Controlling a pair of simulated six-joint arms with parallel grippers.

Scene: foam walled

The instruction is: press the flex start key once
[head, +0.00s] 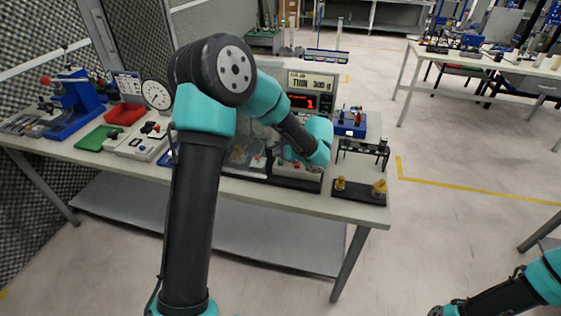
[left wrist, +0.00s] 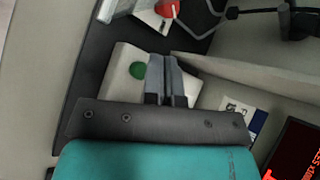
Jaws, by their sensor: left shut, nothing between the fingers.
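A green round button (left wrist: 138,70) sits on a pale control box (left wrist: 120,80) in the left wrist view. A red round button (left wrist: 165,8) is farther up that view. I cannot read which is the flex start key. My left gripper (left wrist: 165,62) is shut and empty. Its fingertips are over the pale box, just right of the green button in the picture; I cannot tell whether they touch the box. In the head view my left wrist hides most of this spot. A red-lit display (head: 305,102) stands behind it and shows a 1.
The bench (head: 240,187) carries a blue press (head: 72,103), a dial gauge (head: 157,95), a green mat (head: 96,138) and a black fixture with brass knobs (head: 358,190). A cable (left wrist: 250,11) runs across the top of the left wrist view. Only part of my right arm shows, at lower right.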

